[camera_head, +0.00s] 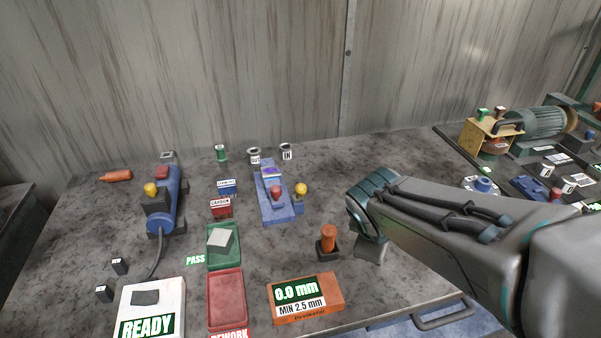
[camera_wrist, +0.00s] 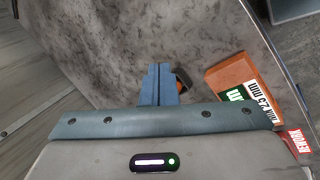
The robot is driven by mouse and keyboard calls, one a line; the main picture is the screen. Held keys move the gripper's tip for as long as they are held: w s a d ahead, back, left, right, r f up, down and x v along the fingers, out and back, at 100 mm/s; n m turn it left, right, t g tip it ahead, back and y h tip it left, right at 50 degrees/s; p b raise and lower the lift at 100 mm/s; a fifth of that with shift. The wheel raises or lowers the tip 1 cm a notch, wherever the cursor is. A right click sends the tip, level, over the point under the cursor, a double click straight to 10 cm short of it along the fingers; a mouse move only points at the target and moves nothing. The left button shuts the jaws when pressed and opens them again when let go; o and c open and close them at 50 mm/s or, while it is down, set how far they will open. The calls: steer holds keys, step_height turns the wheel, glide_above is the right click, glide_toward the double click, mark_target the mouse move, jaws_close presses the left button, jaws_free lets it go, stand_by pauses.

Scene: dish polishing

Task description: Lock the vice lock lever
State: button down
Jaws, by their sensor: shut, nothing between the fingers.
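A blue vice-like fixture (camera_head: 268,208) stands on the table at the middle of the head view. It carries a red knob (camera_head: 276,192) and a yellow ball knob (camera_head: 300,189); I cannot tell which is the lock lever, nor its locked state. My gripper (camera_head: 368,252) hangs to the right of and nearer than the fixture, apart from it, partly hidden behind my arm. In the wrist view my gripper's fingers (camera_wrist: 158,72) are together with nothing between them. The fixture is not recognisable in the wrist view.
An orange-handled tool in a dark holder (camera_head: 327,243) stands just left of my gripper. An orange gauge box (camera_head: 306,308) lies nearer. Green PASS (camera_head: 229,258) and red REWORK trays (camera_head: 225,290) lie left. A blue tool (camera_head: 165,215) stands farther left.

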mark_target(300, 193)
steer(key=w+a+n+t+y+p, duration=0.1)
steer(key=w+a+n, duration=0.2)
steer(key=a+n, duration=0.5)
steer(key=w+a+n+t+y, duration=0.2)
steer(key=a+n, duration=0.5)
steer(key=n, duration=0.5)
steer(key=shift+w+a+r+p, duration=0.15)
steer(key=shift+w+a+p, duration=0.25)
steer(key=shift+w, duration=0.15)
steer(key=b+x, duration=0.5)
steer(key=x, duration=0.5)
steer(key=shift+f, duration=0.25)
steer(key=shift+w+d+r+p, duration=0.2)
steer(key=shift+w+r+p, duration=0.4)
steer(key=shift+w, duration=0.3)
steer(key=shift+w+d+r+p, duration=0.2)
steer(key=shift+w+r+p, duration=0.3)
steer(key=shift+w+p, duration=0.3)
steer(key=shift+w+r, duration=0.1)
